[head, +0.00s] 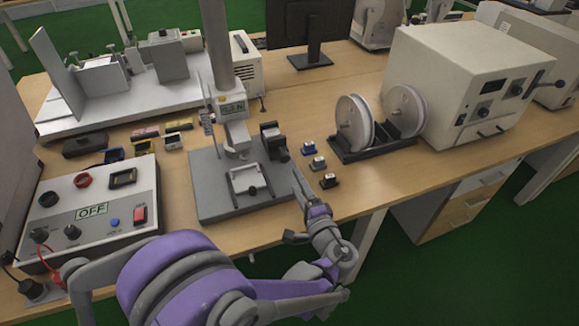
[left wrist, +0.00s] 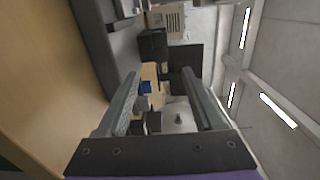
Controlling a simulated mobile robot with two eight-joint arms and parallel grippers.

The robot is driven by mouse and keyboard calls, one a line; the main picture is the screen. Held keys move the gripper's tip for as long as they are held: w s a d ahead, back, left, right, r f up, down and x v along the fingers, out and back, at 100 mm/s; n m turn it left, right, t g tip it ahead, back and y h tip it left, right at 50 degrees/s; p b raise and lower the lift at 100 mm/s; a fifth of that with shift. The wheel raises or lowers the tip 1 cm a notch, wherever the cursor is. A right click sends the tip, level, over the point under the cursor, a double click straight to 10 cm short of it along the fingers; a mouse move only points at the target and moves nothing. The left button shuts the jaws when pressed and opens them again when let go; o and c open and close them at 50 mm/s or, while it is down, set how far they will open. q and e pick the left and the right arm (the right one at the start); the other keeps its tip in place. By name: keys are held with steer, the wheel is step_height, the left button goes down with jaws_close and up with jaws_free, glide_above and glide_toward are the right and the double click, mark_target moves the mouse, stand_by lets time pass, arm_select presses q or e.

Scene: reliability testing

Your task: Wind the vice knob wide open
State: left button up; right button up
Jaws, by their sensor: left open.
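The vice (head: 247,182) is a small grey block with a pale frame, on the dark grey base plate (head: 215,205) of a force test stand (head: 217,60). A small dark knob-like part (head: 252,191) shows at its front, too small to make out well. My left gripper (head: 291,205) is open and empty beside the right edge of the plate, apart from the vice. In the left wrist view its two fingers (left wrist: 162,82) stand wide apart with nothing between them; the plate edge (left wrist: 98,45) runs along the upper left. My right gripper is out of view.
Three small blocks (head: 318,162) lie right of the plate. Beyond them are a black rack with white reels (head: 355,122) and a beige machine (head: 455,80). A control box marked OFF (head: 92,212) is at left. The table's front edge is close to my arm.

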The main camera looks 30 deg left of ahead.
mark_target(286, 159)
arm_select(q)
steer(key=m, duration=0.6)
steer(key=shift+w+a+f+m, duration=0.1)
steer(key=shift+w+m, duration=0.1)
steer(key=shift+m, duration=0.2)
steer(key=m, duration=0.4)
steer(key=shift+w+b, duration=0.1)
steer(key=shift+b, duration=0.2)
steer(key=m, duration=0.3)
steer(key=shift+a+m, duration=0.1)
steer(key=shift+m, duration=0.3)
steer(key=b+x, duration=0.1)
steer(key=x, duration=1)
jaws_close()
